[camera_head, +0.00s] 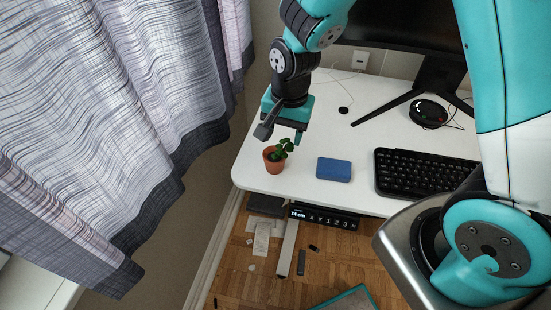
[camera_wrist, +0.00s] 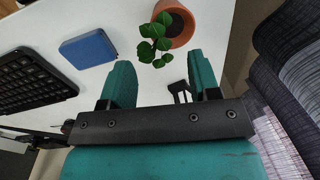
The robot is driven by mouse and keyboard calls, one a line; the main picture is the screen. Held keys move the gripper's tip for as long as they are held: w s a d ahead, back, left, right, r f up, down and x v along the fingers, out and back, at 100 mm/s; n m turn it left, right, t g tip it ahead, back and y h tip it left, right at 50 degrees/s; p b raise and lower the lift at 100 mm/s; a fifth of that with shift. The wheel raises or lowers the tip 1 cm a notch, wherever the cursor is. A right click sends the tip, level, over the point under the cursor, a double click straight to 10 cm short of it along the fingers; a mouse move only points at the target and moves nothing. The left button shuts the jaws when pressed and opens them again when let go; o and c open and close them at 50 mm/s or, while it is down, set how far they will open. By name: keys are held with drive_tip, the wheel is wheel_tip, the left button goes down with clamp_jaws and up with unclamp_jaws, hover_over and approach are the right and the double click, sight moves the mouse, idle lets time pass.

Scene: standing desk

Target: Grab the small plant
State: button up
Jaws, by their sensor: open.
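The small plant (camera_head: 284,148) has green leaves and stands in a terracotta pot (camera_head: 273,161) near the left front corner of the white desk (camera_head: 260,182). My gripper (camera_head: 282,136) is above and just behind the plant in the head view, pointing down. In the wrist view the plant's leaves (camera_wrist: 155,40) and the pot (camera_wrist: 181,23) show ahead of my gripper (camera_wrist: 162,78). The two teal fingers are apart with nothing between them. The leaves are close to the fingertips; I cannot tell whether they touch.
A blue box (camera_head: 334,169) lies right of the plant. A black keyboard (camera_head: 420,173) is farther right. A monitor stand (camera_head: 437,78) and a round black object (camera_head: 428,112) are behind. A curtain (camera_head: 120,110) hangs at left, close to the desk's left edge.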

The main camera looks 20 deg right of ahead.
sight(283, 144)
drive_tip(key=f, duration=0.5)
drive_tip(key=shift+s+a+f, duration=0.1)
drive_tip(key=shift+s+a, duration=0.1)
drive_tip(key=shift+a, duration=0.05)
drive_tip(key=shift+c, duration=0.4)
clamp_jaws()
